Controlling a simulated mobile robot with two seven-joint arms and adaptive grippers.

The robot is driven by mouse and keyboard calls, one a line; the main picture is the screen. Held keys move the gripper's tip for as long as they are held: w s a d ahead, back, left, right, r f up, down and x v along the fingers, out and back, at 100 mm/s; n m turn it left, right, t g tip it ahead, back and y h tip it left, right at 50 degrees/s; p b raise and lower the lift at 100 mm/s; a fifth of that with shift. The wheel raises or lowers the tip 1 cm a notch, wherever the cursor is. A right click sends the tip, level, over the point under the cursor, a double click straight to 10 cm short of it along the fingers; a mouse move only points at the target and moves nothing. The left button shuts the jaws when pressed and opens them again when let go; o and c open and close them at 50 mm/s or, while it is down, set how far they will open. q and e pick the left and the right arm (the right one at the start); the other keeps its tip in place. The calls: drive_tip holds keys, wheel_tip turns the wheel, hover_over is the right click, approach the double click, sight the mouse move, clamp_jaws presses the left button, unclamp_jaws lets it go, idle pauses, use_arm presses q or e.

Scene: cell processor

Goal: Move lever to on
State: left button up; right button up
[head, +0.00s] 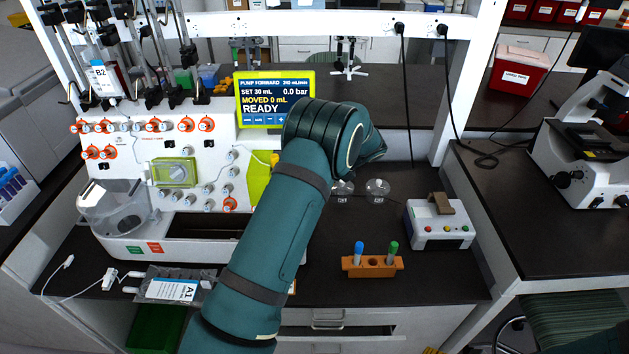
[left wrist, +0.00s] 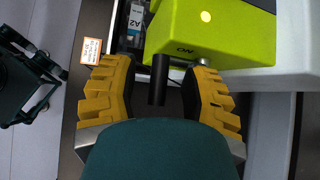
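The lever (left wrist: 158,82) is a short black rod on a lime-green box (left wrist: 185,28) with an orange light and the word ON, upside down in the left wrist view. My left gripper (left wrist: 160,98) is open. Its yellow fingers stand to either side of the lever, with gaps on both sides. My right gripper is not in view.
A white cell processor (head: 130,240) stands left of my arm, and its screen (head: 275,100) reads READY. An orange tube rack (head: 372,267) and a white box with colored buttons (head: 440,225) stand to the right. A labelled bag (head: 175,288) lies at the front left.

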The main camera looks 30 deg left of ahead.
use_arm(q)
drive_tip(key=shift+d+r, duration=0.1)
drive_tip(key=shift+d, duration=0.05)
drive_tip(key=v, duration=1.1)
drive_tip(key=shift+d+r, duration=0.25)
drive_tip(key=shift+r, duration=0.1)
